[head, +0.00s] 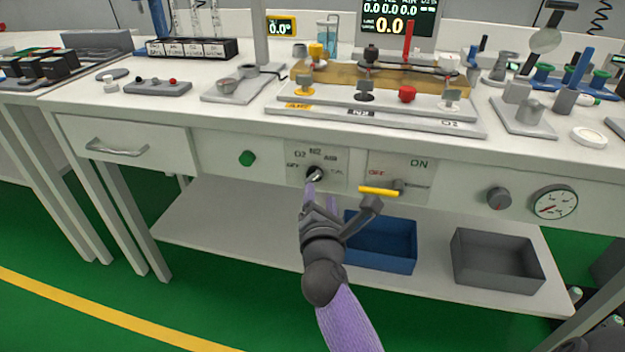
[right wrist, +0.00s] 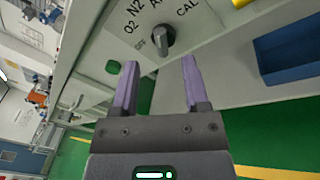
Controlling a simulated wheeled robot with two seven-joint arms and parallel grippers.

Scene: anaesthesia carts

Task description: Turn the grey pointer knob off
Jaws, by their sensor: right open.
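The grey pointer knob (head: 315,174) sits on a pale panel in the bench front, with the labels OFF, O2, N2, AIR and CAL around it. In the right wrist view the knob (right wrist: 161,38) lies just beyond the fingertips, roughly centred between them. I cannot tell for certain which label its pointer faces. My right gripper (head: 319,195) is open and empty, just in front of and below the knob. Its two purple fingers (right wrist: 161,64) appear apart from the knob. My left gripper is not in view.
Right of the knob is an ON/OFF panel with a yellow-handled lever (head: 379,191). A green button (head: 246,158) is to the left. A grey round knob (head: 499,198) and a gauge (head: 555,203) are further right. A blue bin (head: 385,250) and a grey bin (head: 497,270) stand below.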

